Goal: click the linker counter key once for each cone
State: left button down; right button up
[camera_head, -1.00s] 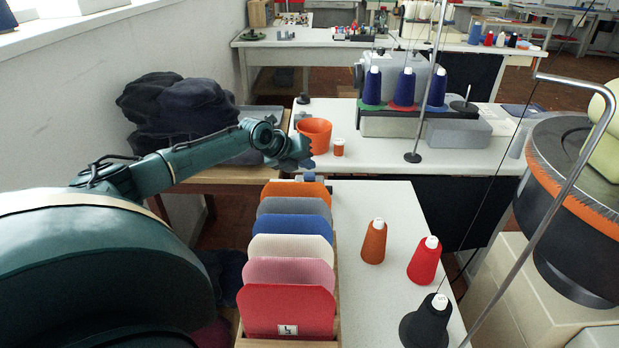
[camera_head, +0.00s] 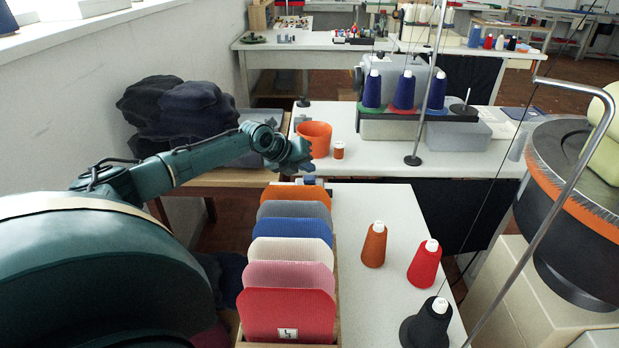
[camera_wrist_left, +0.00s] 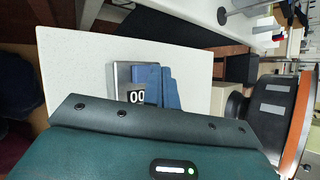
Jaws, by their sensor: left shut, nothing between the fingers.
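The counter (camera_wrist_left: 121,84) is a small grey box with a white-digit display on the pale table in the left wrist view. The display seems to read 00, but it is partly covered. In the head view the counter (camera_head: 299,182) shows small, with a blue key (camera_head: 309,181), behind the row of panels. My left gripper (camera_head: 303,158) is shut and empty, just above the counter; I cannot tell whether it touches the key. An orange cone (camera_head: 375,248), a red cone (camera_head: 425,266) and a black cone (camera_head: 429,326) stand upright on the near table. My right gripper is out of view.
A rack of coloured knitted panels (camera_head: 292,252) stands left of the cones. An orange tub (camera_head: 315,137) and small orange spool (camera_head: 339,151) sit behind the gripper. Blue cones (camera_head: 404,92) stand on a machine. A round linker (camera_head: 570,170) and metal pole are at right.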

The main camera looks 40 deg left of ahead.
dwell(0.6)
pick_arm(q)
jog(key=shift+f, duration=0.1)
jog(key=shift+f+b, duration=0.35)
jog(key=shift+b, duration=0.05)
dwell(0.3)
jog(key=shift+f+b, duration=0.5)
jog(key=shift+f, duration=0.1)
dwell(0.5)
jog(key=shift+r, duration=0.1)
jog(key=shift+r+p, duration=0.65)
jog(key=shift+r, duration=0.25)
